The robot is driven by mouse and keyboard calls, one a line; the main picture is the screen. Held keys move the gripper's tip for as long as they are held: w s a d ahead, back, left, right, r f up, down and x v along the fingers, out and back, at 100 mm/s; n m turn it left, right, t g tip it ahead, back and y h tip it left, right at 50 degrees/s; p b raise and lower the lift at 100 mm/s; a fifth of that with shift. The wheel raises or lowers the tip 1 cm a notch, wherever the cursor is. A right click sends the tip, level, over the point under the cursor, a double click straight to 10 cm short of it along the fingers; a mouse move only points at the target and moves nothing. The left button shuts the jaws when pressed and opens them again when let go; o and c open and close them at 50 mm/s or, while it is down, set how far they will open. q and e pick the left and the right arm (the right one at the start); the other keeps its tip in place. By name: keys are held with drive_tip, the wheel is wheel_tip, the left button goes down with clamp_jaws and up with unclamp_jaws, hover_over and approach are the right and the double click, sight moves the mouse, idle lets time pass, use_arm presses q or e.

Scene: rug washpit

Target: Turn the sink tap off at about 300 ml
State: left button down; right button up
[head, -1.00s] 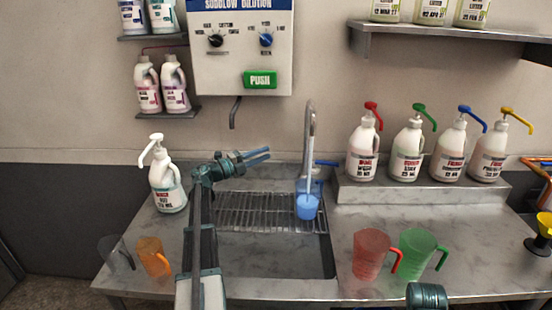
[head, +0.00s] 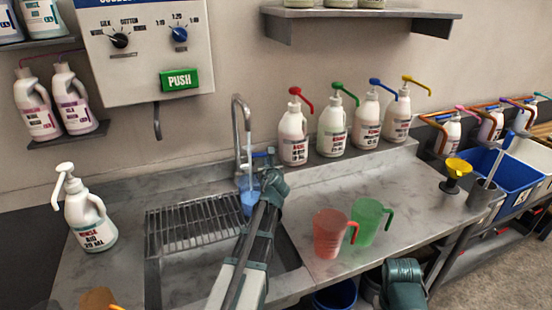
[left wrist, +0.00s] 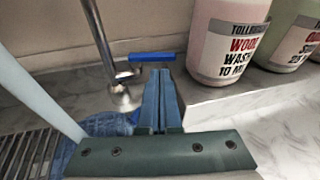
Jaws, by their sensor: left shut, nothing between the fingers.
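The sink tap (head: 237,125) is a grey gooseneck; its spout also shows in the left wrist view (left wrist: 122,95). Its blue lever (left wrist: 152,57) points right, beside the spout. A clear blue jug (head: 247,200) stands under the spout, partly hidden by my left arm; its rim area shows in the left wrist view (left wrist: 100,126). The fill level cannot be read. My left gripper (left wrist: 163,78) is shut and empty, its blue fingertips close to the lever's near side; contact cannot be told.
Several pump bottles (head: 293,135) stand on a ledge right of the tap. Red (head: 328,236) and green (head: 368,222) jugs stand on the right counter. A white pump bottle (head: 88,225) stands left of the drain rack (head: 190,225). The counter between jugs and ledge is clear.

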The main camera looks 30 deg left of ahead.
use_arm(q)
drive_tip(key=f+b+x, duration=0.1)
drive_tip(key=b+x, duration=0.2)
drive_tip(key=x, duration=0.6)
drive_tip(key=shift+d+f+m+g, duration=0.25)
drive_tip(key=shift+f+m+g, duration=0.05)
use_arm(e)
wheel_tip(320, 180, down, 3)
drive_tip(key=shift+s, duration=0.1)
use_arm(q)
drive_tip(key=shift+w, duration=0.1)
drive_tip(key=shift+w, duration=0.95)
drive_tip(key=shift+r, duration=0.1)
drive_tip(key=w+d+p+v, duration=0.1)
drive_tip(key=p+v, duration=0.2)
drive_tip(key=v, duration=0.6)
drive_tip(key=shift+s+d, duration=0.2)
drive_tip(key=shift+d, duration=0.3)
use_arm(e)
drive_tip(key=r, duration=0.3)
drive_tip(key=shift+s+d, duration=0.3)
drive_tip(key=shift+d, duration=0.1)
